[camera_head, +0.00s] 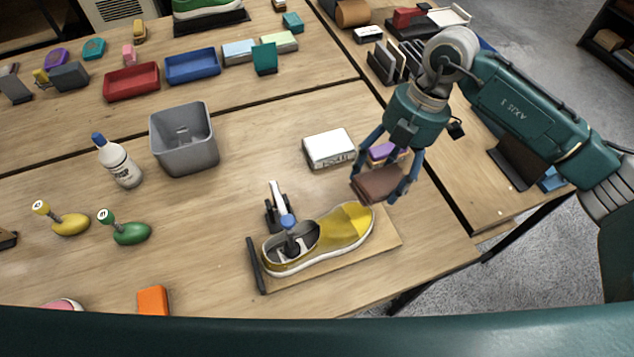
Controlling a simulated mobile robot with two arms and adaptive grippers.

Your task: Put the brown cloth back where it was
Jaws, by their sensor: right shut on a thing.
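My right gripper (380,180) reaches in from the upper right and points down. It is shut on the brown cloth (379,186), a folded block shape held between its two fingers. The cloth appears just above the toe of the yellow sneaker (345,226); the gap below it is hard to judge. A purple item (381,151) shows between the fingers, behind the cloth, with a tan edge below it; the fingers partly hide it. My left gripper is not in view.
The sneaker rests on a wooden board (388,240) with a clamp-like stand. A white box (328,148) lies left of the gripper. A grey bin (183,140), a white bottle (119,163) and yellow and green brushes stand farther left. Red and blue trays (192,66) lie behind.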

